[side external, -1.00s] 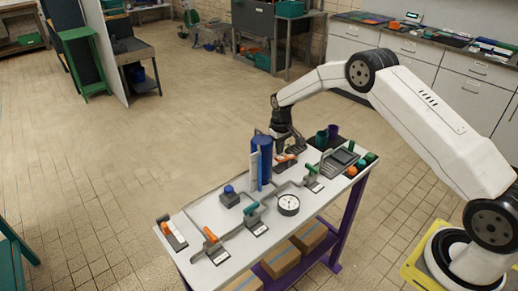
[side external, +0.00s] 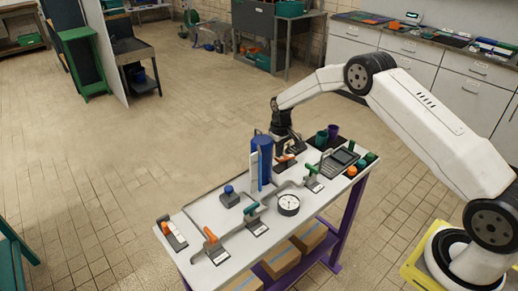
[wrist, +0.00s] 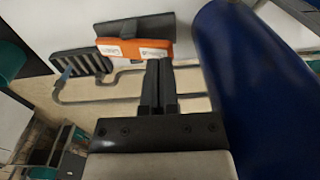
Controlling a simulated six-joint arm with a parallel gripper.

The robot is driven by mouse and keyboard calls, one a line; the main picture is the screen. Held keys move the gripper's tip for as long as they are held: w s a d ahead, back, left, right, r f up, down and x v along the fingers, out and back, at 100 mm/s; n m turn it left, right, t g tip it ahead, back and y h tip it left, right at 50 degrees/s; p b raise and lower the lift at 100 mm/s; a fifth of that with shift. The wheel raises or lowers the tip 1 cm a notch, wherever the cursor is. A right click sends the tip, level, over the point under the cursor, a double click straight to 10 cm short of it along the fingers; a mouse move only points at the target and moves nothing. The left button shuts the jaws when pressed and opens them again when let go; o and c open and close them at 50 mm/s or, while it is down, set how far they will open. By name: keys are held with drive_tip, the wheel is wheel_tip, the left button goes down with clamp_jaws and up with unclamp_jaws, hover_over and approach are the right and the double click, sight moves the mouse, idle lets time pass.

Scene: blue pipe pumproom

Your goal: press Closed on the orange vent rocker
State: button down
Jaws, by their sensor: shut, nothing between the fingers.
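The orange rocker (wrist: 128,48) has two small white labels, one near each end, too small to read. It sits in front of a dark grey block in the wrist view. In the side external view an orange piece (side external: 285,158) shows just beside my gripper (side external: 279,152), behind the blue cylinder. My gripper (wrist: 158,62) is shut and empty. In the wrist view its tips overlap the lower edge of the rocker near the right label. Whether they touch it, I cannot tell.
A tall blue cylinder (wrist: 262,95) stands close on the right in the wrist view. A black slotted part (wrist: 80,64) is left of the rocker. On the table (side external: 205,200), a gauge (side external: 288,205), several levers and a grey keypad device (side external: 336,162) stand nearby.

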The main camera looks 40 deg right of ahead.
drive_tip(key=shift+f, duration=1.5)
idle(0.4)
drive_tip(key=shift+r, duration=4.35)
drive_tip(key=shift+s+a+r, duration=0.25)
drive_tip(key=shift+r, duration=0.05)
drive_tip(key=s+a+r+t, duration=0.1)
drive_tip(key=s+a+r, duration=0.1)
drive_tip(key=s, duration=0.7)
drive_tip(key=s+a+r, duration=0.3)
drive_tip(key=s+a, duration=0.1)
drive_tip(key=s, duration=0.6)
drive_tip(key=s+a+r+t, duration=0.1)
drive_tip(key=s+a+r, duration=0.2)
drive_tip(key=s, duration=0.6)
drive_tip(key=shift+s+a+r+t, duration=0.15)
drive_tip(key=shift+s+a+t, duration=0.15)
drive_tip(key=shift+a, duration=0.2)
